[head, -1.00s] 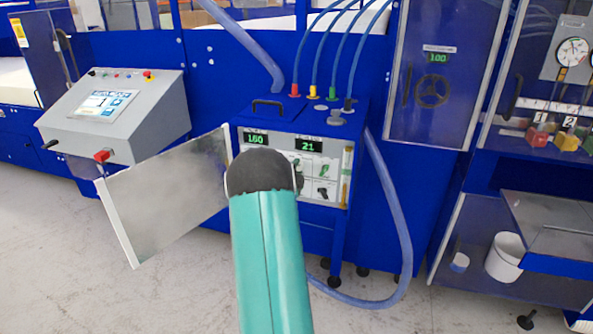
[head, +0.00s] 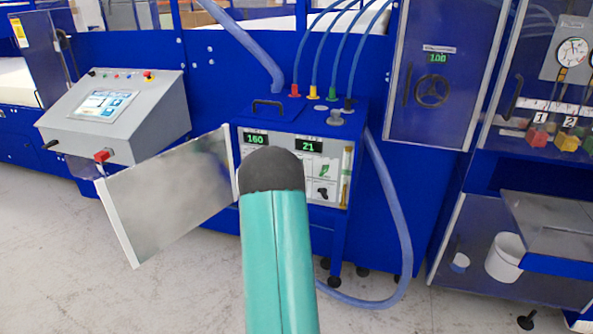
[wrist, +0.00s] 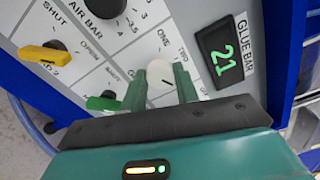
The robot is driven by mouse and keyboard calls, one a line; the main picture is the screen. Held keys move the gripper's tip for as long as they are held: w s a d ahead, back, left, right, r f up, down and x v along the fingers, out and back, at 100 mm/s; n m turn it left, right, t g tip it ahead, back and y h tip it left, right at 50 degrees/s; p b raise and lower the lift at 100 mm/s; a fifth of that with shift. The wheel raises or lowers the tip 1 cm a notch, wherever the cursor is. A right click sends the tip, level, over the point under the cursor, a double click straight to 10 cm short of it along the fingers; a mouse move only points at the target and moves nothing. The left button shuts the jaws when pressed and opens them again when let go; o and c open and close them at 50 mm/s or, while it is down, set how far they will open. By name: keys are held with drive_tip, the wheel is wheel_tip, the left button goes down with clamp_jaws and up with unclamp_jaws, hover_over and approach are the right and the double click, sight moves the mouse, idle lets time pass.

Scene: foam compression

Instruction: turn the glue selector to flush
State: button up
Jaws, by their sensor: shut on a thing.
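The glue selector (wrist: 160,71) is a small pale knob on the white panel in the wrist view, below and left of the GLUE BAR display (wrist: 223,57) reading 21. My gripper (wrist: 161,88) has its two green fingers on either side of this knob and is shut on it. The fingers cover part of the knob and the printing around it, so I cannot read its setting. In the head view my teal arm hides the gripper and the selector; the control box (head: 345,128) shows around it.
The wrist view shows a black AIR BAR knob (wrist: 103,6), a yellow valve handle (wrist: 43,54) and a green handle (wrist: 103,102) near my fingers. In the head view an open metal door (head: 167,195) stands left of the box and a blue hose (head: 392,215) loops down its right.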

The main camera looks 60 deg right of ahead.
drive_tip(key=o, duration=1)
drive_tip(key=a, duration=0.4)
drive_tip(key=s+a, duration=0.1)
drive_tip(key=a, duration=0.4)
drive_tip(key=s+a, duration=0.1)
drive_tip(key=a, duration=0.3)
drive_tip(key=shift+s+a, duration=0.1)
drive_tip(key=shift+a, duration=0.25)
